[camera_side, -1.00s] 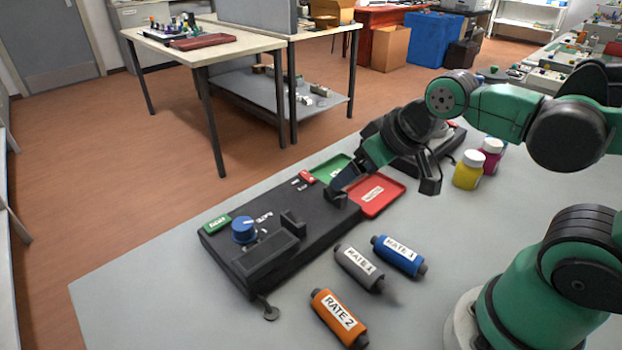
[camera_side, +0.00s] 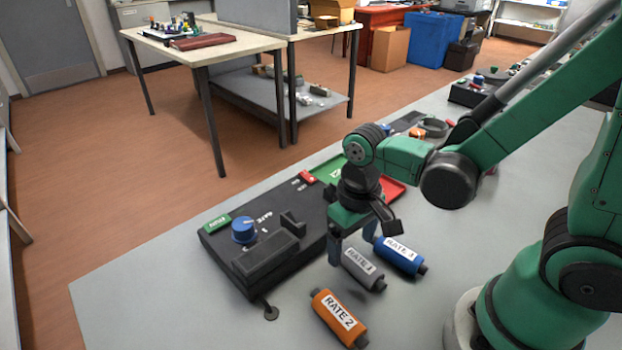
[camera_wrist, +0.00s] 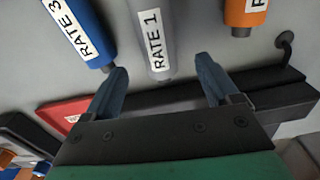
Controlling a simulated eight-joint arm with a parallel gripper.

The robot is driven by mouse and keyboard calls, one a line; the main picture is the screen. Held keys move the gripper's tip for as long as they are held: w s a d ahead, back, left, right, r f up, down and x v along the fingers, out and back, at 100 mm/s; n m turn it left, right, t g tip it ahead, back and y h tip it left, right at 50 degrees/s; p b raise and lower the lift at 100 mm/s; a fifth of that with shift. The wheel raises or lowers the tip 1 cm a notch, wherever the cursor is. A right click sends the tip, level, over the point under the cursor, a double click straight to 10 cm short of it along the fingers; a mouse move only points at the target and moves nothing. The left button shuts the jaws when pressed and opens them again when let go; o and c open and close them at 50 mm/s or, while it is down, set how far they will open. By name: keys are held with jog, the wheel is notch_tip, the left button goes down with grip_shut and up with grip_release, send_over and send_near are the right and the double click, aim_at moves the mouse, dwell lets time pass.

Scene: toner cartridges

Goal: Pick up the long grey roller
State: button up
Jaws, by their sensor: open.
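The grey roller (camera_side: 363,268), labelled RATE 1, lies on the grey table between the blue roller (camera_side: 400,256), labelled RATE 3, and the orange roller (camera_side: 338,318), labelled RATE 2. My gripper (camera_side: 352,252) is open and points down at the far end of the grey roller. In the wrist view the grey roller (camera_wrist: 155,38) lies ahead between the open fingers (camera_wrist: 160,80), with no visible contact. The blue roller (camera_wrist: 78,32) is at the left there and the orange roller (camera_wrist: 246,12) at the upper right. The gripper partly hides the grey roller's far end in the side view.
A black device (camera_side: 275,238) with a blue knob (camera_side: 244,230) stands just left of my gripper. A red tray (camera_side: 392,188) and a green tray (camera_side: 330,170) lie behind it. The table's front left is clear.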

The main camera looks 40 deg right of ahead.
aim_at(351, 252)
jog(key=shift+f, duration=1.65)
grip_shut()
